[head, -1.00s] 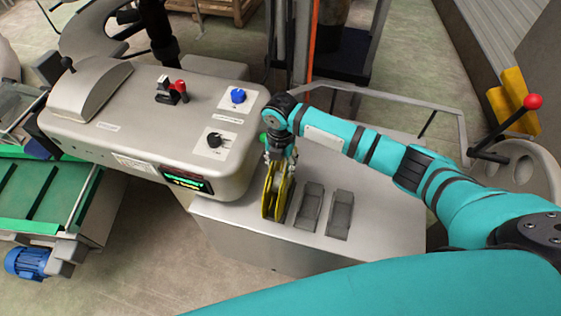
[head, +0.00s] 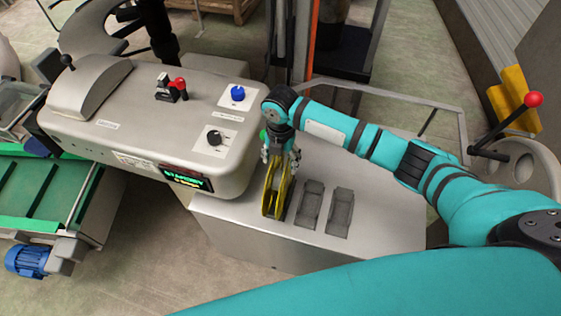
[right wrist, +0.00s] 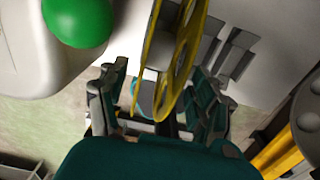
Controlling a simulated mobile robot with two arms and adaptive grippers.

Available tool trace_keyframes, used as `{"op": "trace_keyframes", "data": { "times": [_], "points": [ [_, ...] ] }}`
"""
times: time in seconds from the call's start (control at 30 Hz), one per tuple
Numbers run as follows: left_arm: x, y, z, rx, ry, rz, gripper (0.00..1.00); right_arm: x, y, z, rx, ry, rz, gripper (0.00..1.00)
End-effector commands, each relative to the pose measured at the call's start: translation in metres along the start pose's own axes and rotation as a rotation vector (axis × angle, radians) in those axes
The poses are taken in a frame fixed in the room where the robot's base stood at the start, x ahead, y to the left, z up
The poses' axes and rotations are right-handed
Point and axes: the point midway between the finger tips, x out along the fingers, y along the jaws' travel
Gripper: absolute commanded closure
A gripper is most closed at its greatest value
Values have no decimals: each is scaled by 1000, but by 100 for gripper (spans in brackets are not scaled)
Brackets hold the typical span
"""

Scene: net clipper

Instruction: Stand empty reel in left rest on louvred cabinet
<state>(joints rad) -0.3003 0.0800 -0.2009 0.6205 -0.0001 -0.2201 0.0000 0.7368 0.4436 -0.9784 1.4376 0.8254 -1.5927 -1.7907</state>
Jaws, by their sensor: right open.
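The yellow reel (head: 270,192) stands on edge at the left end of the row of rests on the grey louvred cabinet (head: 385,222). It covers most of the left rest beneath it, so its seating is hard to see. My right gripper (head: 280,156) is open, with its fingers spread either side of the reel's upper part. In the right wrist view the reel (right wrist: 158,70) runs between the two fingers of my right gripper (right wrist: 160,98), with gaps on both sides. My left gripper is not in view.
Two empty dark rests, a middle one (head: 309,204) and a right one (head: 340,212), stand beside the reel. The machine housing (head: 125,118) with knobs is close on the left. A green button (right wrist: 77,18) is near the gripper. A red-knobbed lever (head: 533,101) stands at right.

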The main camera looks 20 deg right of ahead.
Motion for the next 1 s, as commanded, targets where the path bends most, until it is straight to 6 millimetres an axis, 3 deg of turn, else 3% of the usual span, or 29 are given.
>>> {"op": "trace_keyframes", "data": {
  "times": [0.3, 0.5, 0.7, 1.0],
  "points": [
    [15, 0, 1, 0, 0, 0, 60, -66, 1, 1, -1, -4, 4, 34],
    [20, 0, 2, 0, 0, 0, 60, -96, 1, 0, -1, -1, 2, 34],
    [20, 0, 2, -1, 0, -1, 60, -106, 0, 0, 0, 0, -1, 34],
    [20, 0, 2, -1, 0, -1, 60, -102, 1, -3, 10, 3, 4, 34]
  ]
}}
